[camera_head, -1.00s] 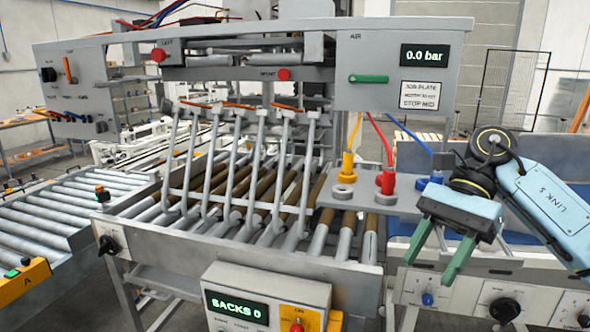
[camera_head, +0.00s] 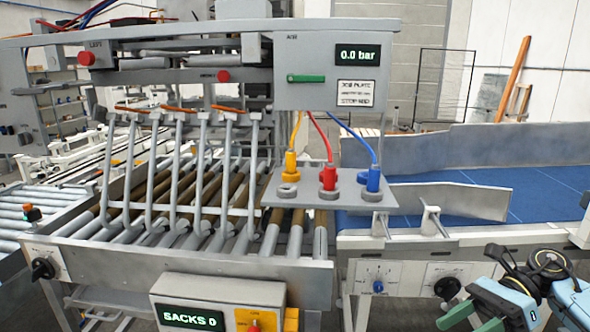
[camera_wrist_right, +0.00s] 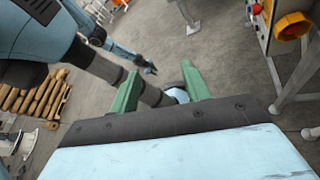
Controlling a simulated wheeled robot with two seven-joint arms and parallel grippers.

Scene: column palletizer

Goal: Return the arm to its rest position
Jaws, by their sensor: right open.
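My right gripper (camera_head: 474,320) is low at the bottom right of the head view, in front of the conveyor's front panel and apart from it. Its green fingers are spread, with nothing seen between them. In the right wrist view the two green fingers (camera_wrist_right: 160,90) stand apart over the grey floor. My left gripper does not show in the head view.
A blue belt conveyor (camera_head: 470,204) with metal side guards lies behind my right arm. Yellow, red (camera_head: 327,178) and blue air plugs stand on a grey plate. The roller table (camera_head: 190,262) and the SACKS 0 box (camera_head: 192,318) are to the left.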

